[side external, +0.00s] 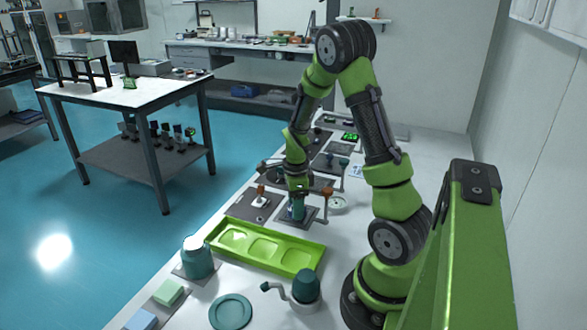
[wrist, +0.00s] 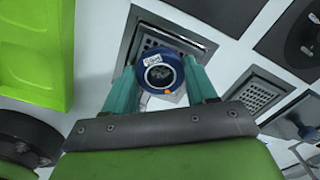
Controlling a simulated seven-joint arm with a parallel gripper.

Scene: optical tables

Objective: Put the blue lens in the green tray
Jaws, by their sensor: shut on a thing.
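The blue lens (wrist: 161,72) is a round, dark blue ring with a small white label, between the two teal fingers of my gripper (wrist: 160,84) in the wrist view. My gripper is shut on it. In the side view my gripper (side external: 297,205) points down with the lens just over a dark square base plate (side external: 312,222); I cannot tell if the lens touches it. The bright green tray (side external: 285,263) has three shallow compartments and lies in front of my gripper in the side view. No object shows in it. Its edge also shows at the left of the wrist view (wrist: 66,50).
A teal-green jar (side external: 197,262) stands left of the tray. A dark teal mug-like item with a curved arm (side external: 305,287) and a teal dish (side external: 231,312) stand in front. Dark plates with small mounts (side external: 253,205) lie beside and behind my gripper.

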